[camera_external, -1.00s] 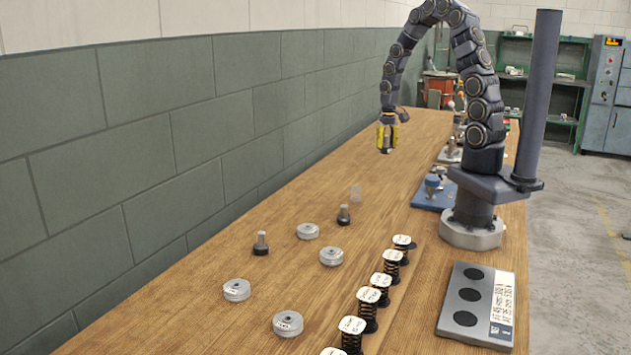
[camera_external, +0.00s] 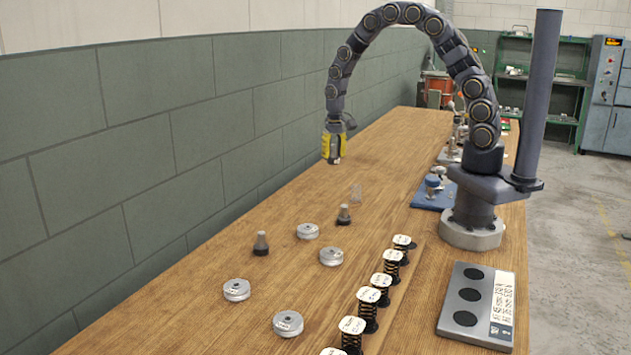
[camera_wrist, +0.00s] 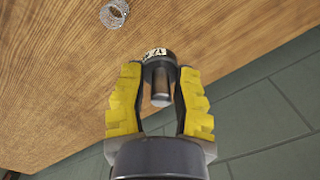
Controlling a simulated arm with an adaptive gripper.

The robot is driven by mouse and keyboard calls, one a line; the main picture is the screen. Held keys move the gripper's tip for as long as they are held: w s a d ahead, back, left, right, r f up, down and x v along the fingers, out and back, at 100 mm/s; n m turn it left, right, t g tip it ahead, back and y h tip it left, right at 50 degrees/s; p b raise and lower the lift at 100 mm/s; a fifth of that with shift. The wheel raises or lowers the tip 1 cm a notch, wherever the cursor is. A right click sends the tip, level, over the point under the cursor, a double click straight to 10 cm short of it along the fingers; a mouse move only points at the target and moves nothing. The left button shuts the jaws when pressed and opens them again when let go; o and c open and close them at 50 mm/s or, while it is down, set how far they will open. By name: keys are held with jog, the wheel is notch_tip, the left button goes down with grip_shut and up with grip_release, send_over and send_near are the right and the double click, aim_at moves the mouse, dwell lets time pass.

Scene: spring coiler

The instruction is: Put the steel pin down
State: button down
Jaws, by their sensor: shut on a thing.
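My gripper (camera_external: 333,156) hangs over the wall side of the wooden bench, left of my arm's base. In the wrist view my gripper (camera_wrist: 160,88) has its yellow-padded fingers closed on both sides of the steel pin (camera_wrist: 161,92). The pin has a grey shaft and a dark round end with a white label. The pin is hard to make out between the fingers in the external view. Two similar pins stand upright on dark bases on the bench, one nearer (camera_external: 261,244) and one farther (camera_external: 344,215).
Several silver discs (camera_external: 289,323) lie on the bench (camera_external: 190,300). A row of springs with white tops (camera_external: 352,325) runs along a wooden strip. A grey plate with dark circles (camera_external: 466,318) lies right. A wall borders the left.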

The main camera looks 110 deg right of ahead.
jog(key=w+d+f, duration=0.3)
jog(key=w+d, duration=0.1)
jog(key=d, duration=0.1)
send_over(299, 193)
jog(key=a, duration=0.1)
jog(key=f, duration=0.5)
jog(key=shift+s, duration=0.35)
jog(key=shift+w+d+f, duration=0.2)
jog(key=shift+d+f, duration=0.05)
jog(key=shift+f, duration=0.25)
jog(key=shift+w+d+f, duration=0.1)
jog(key=shift+w+f, duration=0.05)
jog(key=shift+f, duration=1.45)
jog(key=shift+f, duration=0.1)
jog(key=c, duration=0.9)
grip_release()
notch_tip(299, 193, up, 12)
jog(key=shift+r, duration=0.2)
